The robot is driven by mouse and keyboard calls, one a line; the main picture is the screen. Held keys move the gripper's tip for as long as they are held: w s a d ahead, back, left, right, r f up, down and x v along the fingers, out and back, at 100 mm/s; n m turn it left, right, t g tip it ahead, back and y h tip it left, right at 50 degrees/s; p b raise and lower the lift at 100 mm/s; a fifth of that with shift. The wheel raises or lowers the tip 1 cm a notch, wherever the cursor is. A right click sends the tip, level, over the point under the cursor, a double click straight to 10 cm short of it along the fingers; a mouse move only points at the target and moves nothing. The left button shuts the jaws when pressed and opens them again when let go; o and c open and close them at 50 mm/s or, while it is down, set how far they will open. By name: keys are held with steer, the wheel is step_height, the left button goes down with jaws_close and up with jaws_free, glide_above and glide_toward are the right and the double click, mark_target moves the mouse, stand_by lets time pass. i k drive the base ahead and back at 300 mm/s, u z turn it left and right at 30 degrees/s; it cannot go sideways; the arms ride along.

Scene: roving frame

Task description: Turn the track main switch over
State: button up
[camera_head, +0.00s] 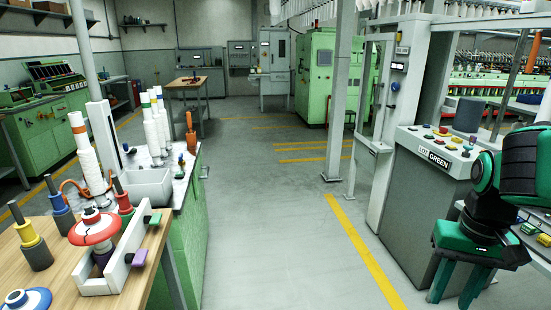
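No part in view is clearly labelled as the track main switch, so I cannot tell which control it is. My gripper (456,288) hangs at the lower right, in front of the console's right part. Its two green fingers are apart, with nothing seen between them. My arm hides part of the console and machine behind.
A metal post (337,100) stands mid-aisle. Grey floor (265,220) is clear between bench and console. Green cabinets (316,75) stand at the back.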

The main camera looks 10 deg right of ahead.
mark_target(443, 130)
steer(key=z, duration=0.1)
steer(key=i, duration=4.75)
steer(key=z, duration=3.05)
